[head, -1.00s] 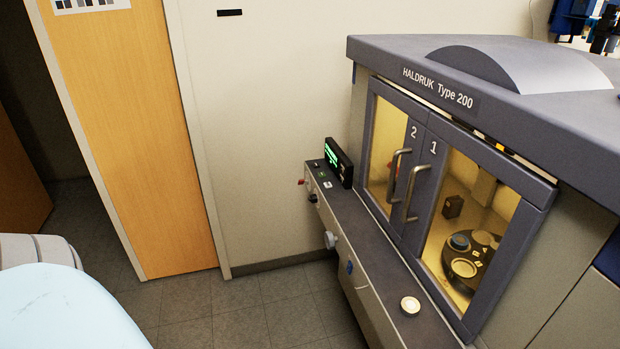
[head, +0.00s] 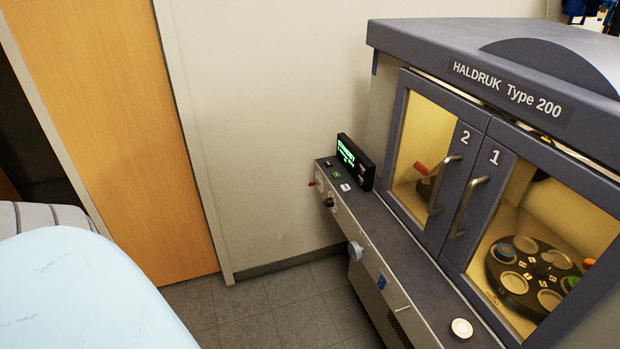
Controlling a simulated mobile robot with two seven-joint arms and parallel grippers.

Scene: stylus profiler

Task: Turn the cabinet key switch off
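The cabinet (head: 590,160), labelled HALDRUK Type 200, stands at the right with both glazed doors closed. A narrow ledge (head: 395,235) runs along its front below the doors. The front face of this ledge carries a small red control (head: 312,183), a small black knob (head: 328,202) and, nearer me, a larger pale grey knob (head: 355,250). These are small, and I cannot tell for certain which is the key switch or how it is set. Neither of my grippers is in view.
A black display with green text (head: 355,160) stands on the ledge's far end, by small buttons. A round cream disc (head: 461,328) sits on the near end. A carousel (head: 535,275) shows behind door 1. Tiled floor (head: 290,310) left of the cabinet is clear.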

